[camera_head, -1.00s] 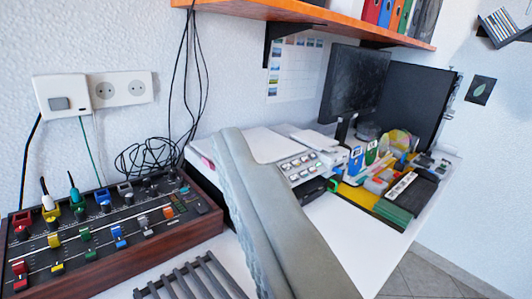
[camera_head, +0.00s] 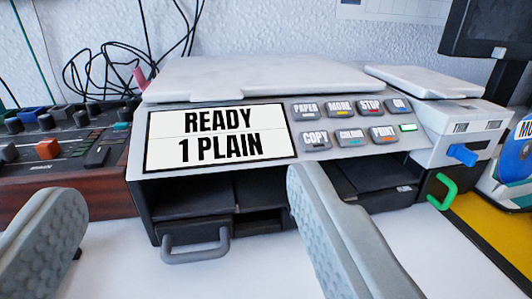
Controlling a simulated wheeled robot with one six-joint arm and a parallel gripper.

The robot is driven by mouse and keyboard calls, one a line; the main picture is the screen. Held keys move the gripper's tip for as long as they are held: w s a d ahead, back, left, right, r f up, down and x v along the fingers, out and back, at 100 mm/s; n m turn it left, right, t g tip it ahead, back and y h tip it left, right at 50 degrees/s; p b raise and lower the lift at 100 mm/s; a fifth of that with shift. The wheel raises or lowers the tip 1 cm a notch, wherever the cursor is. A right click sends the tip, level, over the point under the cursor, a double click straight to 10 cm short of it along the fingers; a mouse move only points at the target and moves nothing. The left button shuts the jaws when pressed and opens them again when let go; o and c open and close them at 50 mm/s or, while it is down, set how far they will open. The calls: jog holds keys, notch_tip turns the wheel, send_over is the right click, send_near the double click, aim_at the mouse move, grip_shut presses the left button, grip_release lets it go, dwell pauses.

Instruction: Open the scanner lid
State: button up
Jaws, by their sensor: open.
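The scanner (camera_head: 138,190) stands on the white desk, straight ahead of me. Its pale lid (camera_head: 250,78) lies flat and closed on top. The sloped front panel has a display (camera_head: 220,137) reading "READY 1 PLAIN" and several grey buttons to its right. A tray with a grey handle (camera_head: 196,246) is in the lower front. My gripper (camera_head: 185,200) is open and empty, its two grey fingers wide apart in front of the scanner. The right finger overlaps the lower front of the scanner in the picture; I cannot tell if it touches.
A wooden mixing console (camera_head: 85,198) stands close on the left, with black cables (camera_head: 120,70) hanging behind it. A smaller white unit (camera_head: 455,122) with blue and green levers adjoins the right. A monitor (camera_head: 492,28) is at the back right. White desk (camera_head: 215,280) is bare in front.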

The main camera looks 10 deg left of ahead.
jog(key=d+f, duration=0.1)
jog(key=f, duration=0.1)
send_near(217, 98)
jog(key=x, duration=0.9)
jog(key=shift+w, duration=0.2)
jog(key=shift+c, duration=0.2)
